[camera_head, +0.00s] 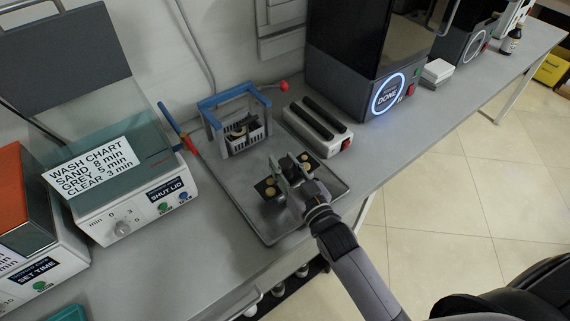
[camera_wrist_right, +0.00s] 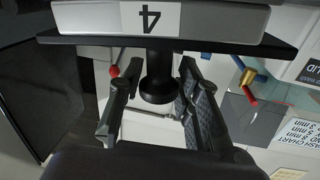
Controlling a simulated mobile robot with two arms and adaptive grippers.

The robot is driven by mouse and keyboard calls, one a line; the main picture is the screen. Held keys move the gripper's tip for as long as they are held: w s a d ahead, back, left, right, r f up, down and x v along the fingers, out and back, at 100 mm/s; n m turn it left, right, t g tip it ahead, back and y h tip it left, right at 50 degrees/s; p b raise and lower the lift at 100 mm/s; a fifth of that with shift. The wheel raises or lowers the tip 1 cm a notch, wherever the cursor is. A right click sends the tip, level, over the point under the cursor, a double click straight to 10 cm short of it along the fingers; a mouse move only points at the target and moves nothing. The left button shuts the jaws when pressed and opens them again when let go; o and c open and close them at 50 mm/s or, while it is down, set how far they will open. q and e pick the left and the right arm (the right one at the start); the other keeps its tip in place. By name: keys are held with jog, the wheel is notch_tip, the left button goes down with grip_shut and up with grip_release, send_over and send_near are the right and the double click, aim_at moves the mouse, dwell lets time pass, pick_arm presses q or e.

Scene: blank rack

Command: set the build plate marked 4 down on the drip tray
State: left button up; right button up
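The build plate marked 4 (camera_wrist_right: 228,20) fills the top of the right wrist view, its label upside down. Its dark knob (camera_wrist_right: 159,88) stands between the fingers of my right gripper (camera_wrist_right: 160,78). The fingers look spread, with slim gaps beside the knob. In the head view my right gripper (camera_head: 290,168) is over the drip tray (camera_head: 257,222), with the dark plate (camera_head: 268,188) largely hidden below it. The plate is on or very close to the tray; I cannot tell whether it touches. My left gripper is not in view.
A blue-framed rack with a basket (camera_head: 240,130) stands on the tray's far part. A white box with two black bars (camera_head: 318,127) and the printer (camera_head: 370,75) are beyond on the right. The wash station (camera_head: 120,185) is on the left. The bench's front edge is close by.

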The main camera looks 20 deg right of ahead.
jog(key=o, duration=0.3)
jog(key=shift+o, duration=0.2)
jog(key=shift+f, duration=0.1)
jog(key=shift+s, duration=0.25)
jog(key=s+d, duration=0.2)
jog(key=s, duration=0.9)
jog(key=shift+s+d, duration=0.15)
